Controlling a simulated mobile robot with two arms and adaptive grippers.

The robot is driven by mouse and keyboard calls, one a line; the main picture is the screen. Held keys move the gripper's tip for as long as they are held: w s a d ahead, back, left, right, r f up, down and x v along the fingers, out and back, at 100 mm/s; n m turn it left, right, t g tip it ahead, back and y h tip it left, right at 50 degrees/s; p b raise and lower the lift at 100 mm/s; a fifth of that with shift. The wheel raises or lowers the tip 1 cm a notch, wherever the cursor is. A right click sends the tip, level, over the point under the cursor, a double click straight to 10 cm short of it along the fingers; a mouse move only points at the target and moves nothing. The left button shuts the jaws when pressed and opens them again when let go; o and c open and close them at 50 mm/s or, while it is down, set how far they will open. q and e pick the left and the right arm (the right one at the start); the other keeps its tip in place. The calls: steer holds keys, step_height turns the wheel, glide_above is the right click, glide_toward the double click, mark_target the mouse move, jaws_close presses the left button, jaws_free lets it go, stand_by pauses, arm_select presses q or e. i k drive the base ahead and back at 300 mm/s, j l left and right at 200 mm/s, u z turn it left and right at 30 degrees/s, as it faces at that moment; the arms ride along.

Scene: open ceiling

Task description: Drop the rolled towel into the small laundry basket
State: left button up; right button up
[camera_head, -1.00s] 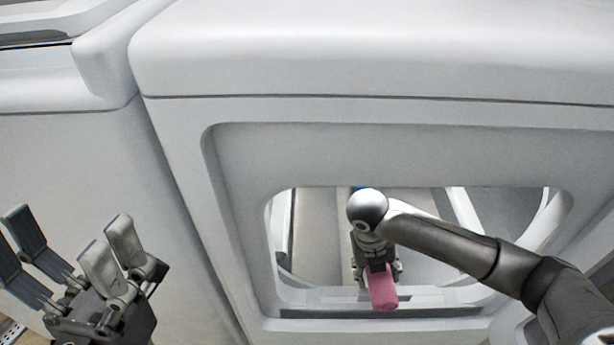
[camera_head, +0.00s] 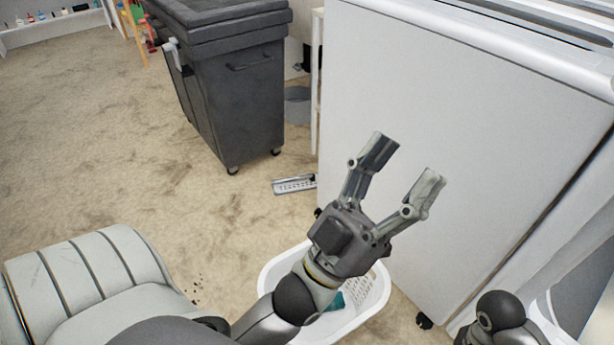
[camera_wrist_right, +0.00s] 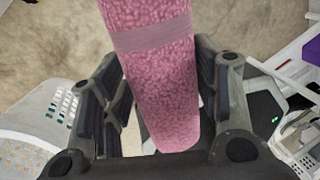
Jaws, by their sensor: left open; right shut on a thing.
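The pink rolled towel (camera_wrist_right: 160,75) fills the middle of the right wrist view, and my right gripper (camera_wrist_right: 155,100) is shut on it. The towel does not show in the head view, where only part of my right arm appears at the lower right. A white laundry basket (camera_head: 375,295) with slotted sides stands on the floor, partly hidden by my left arm. Something teal (camera_head: 336,302) lies inside it. My left gripper (camera_head: 408,160) is open and empty, with its fingers beyond the basket in the picture. A white perforated basket (camera_wrist_right: 40,115) also shows at the left of the right wrist view.
A white machine (camera_head: 450,130) stands on the right, close to the basket. A dark grey wheeled bin (camera_head: 245,105) stands at the back. A cushioned grey-white seat-like shape (camera_head: 85,285) is at lower left. The carpet (camera_head: 100,150) on the left is mostly clear.

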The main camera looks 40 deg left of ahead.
mark_target(319, 324)
steer(key=u, duration=1.25)
steer(key=l+u, duration=0.25)
steer(key=u, duration=0.15)
steer(key=l+u, duration=0.25)
steer(key=u, duration=0.15)
steer(key=l+u, duration=0.25)
steer(key=u, duration=0.2)
steer(key=l, duration=0.45)
